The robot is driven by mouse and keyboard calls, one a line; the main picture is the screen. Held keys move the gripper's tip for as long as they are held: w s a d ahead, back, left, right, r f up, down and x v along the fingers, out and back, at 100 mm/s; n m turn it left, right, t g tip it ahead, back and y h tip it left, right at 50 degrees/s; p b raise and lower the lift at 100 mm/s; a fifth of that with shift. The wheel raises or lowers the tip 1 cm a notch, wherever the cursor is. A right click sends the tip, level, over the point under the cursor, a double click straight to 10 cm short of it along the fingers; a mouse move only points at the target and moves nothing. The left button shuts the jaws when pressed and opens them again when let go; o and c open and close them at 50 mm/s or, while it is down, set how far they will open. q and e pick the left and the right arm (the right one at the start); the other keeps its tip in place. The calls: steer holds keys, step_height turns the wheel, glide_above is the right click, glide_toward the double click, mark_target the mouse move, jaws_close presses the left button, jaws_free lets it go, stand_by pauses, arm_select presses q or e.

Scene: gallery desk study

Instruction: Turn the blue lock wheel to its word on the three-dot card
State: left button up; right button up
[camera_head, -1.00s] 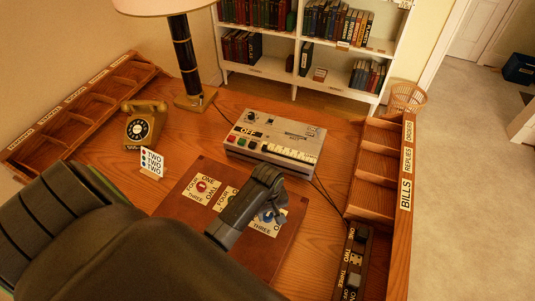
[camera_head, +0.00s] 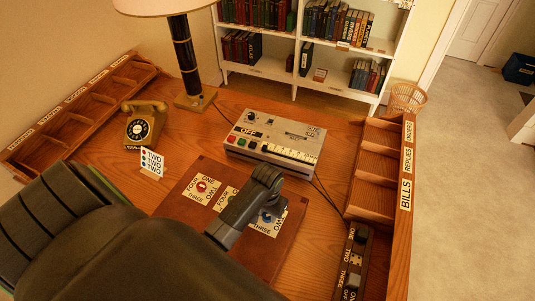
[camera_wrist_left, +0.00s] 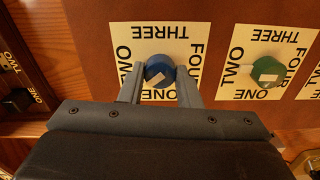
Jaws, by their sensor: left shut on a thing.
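The blue lock wheel (camera_wrist_left: 160,71) sits on a cream plate with words around it, on a brown board (camera_head: 188,221). A white mark shows on its lower left part in the left wrist view. THREE is at the plate's top there and FOUR at its right. My left gripper (camera_wrist_left: 160,88) is shut on the blue wheel, one finger on each side. In the head view my left gripper (camera_head: 268,212) hides part of the wheel and plate. My right gripper is not in view.
A green wheel (camera_wrist_left: 267,70) and a red wheel (camera_head: 201,187) sit on neighbouring plates. A tape recorder (camera_head: 275,140) stands behind the board, and a telephone (camera_head: 145,125) behind the card. A wooden rack (camera_head: 378,170) and a switch box (camera_head: 354,262) are at the right.

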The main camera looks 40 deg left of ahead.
arm_select(q)
steer(key=m, duration=0.3)
steer(key=shift+m, duration=0.3)
steer(key=shift+w+m, duration=0.1)
steer(key=shift+m, duration=1.9)
steer(key=o, duration=1)
steer(key=shift+r, duration=0.1)
